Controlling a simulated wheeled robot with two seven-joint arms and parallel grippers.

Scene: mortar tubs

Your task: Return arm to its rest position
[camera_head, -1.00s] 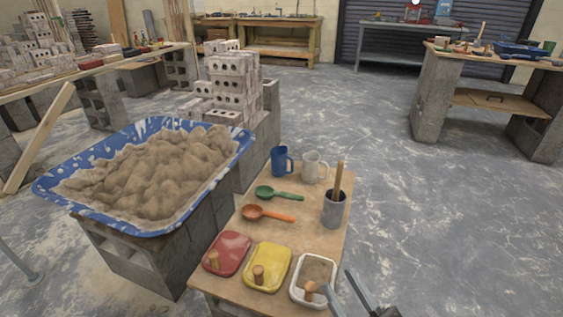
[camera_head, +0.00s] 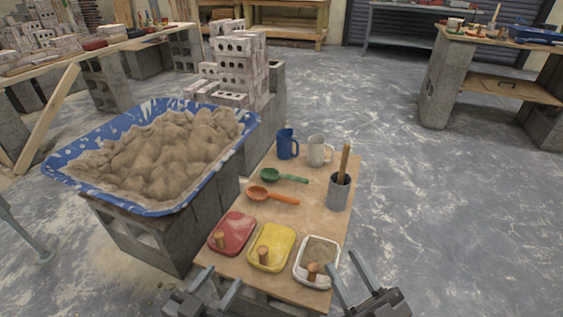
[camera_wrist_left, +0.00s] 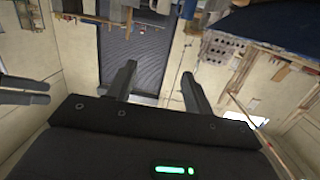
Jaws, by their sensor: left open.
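My left gripper (camera_head: 218,278) is at the bottom edge in the head view, in front of the table's near edge. In the left wrist view its two fingers (camera_wrist_left: 158,80) are apart with nothing between them. That view faces the room's walls, not the table. My right gripper (camera_head: 343,268) is at the lower right, just right of the white tub (camera_head: 317,262). Its fingers are spread and I see nothing held. The white tub has a grey-brown middle and a brown knob-like piece at its front.
The wooden table (camera_head: 318,197) holds red (camera_head: 233,232) and yellow (camera_head: 271,247) tubs, orange (camera_head: 272,195) and green (camera_head: 284,176) scoops, blue (camera_head: 287,143) and white (camera_head: 318,150) mugs, and a grey cup (camera_head: 338,193). A blue mortar tray (camera_head: 62,163) stands left. Floor at right is clear.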

